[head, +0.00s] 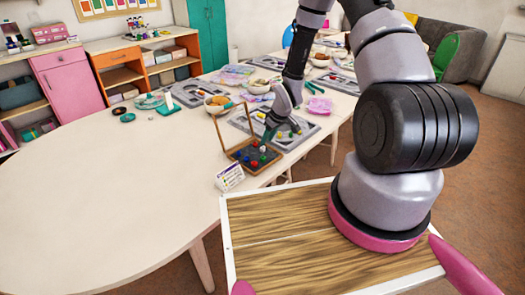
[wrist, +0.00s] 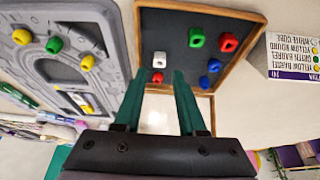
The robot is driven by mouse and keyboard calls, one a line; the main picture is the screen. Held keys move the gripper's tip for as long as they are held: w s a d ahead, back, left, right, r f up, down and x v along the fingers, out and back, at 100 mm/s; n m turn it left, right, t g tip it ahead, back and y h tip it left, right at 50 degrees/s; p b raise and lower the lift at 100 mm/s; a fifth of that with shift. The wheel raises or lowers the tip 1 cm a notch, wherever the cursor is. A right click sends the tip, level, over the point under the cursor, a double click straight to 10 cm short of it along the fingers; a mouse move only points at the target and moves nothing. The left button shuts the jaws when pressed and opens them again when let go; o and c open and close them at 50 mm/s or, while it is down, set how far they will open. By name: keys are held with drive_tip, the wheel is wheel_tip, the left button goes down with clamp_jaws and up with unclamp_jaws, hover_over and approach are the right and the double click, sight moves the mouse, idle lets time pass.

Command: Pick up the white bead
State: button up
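The white bead (wrist: 159,60) is cube-like and sits on a dark wood-framed tray (wrist: 175,20) in the wrist view. A small red bead (wrist: 157,78) is close beside it. My gripper (wrist: 160,76) has two teal fingers spread apart, with nothing held between them. Its fingertips show just below the white bead in the picture, one to each side of the red bead. In the head view the white bead (head: 263,149) is small, and my gripper (head: 268,134) is at the tray's far side. I cannot tell the fingertips' height above the tray.
The tray also holds a green bead (wrist: 196,38), another red bead (wrist: 228,42) and two blue beads (wrist: 214,66). A grey board (wrist: 20,62) with yellow and green beads lies beside it. A printed card (head: 229,177) stands near the tray. The table's left part is clear.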

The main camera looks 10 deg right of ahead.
sight(265, 152)
drive_tip(key=x, duration=0.5)
drive_tip(key=shift+f, duration=0.2)
clamp_jaws()
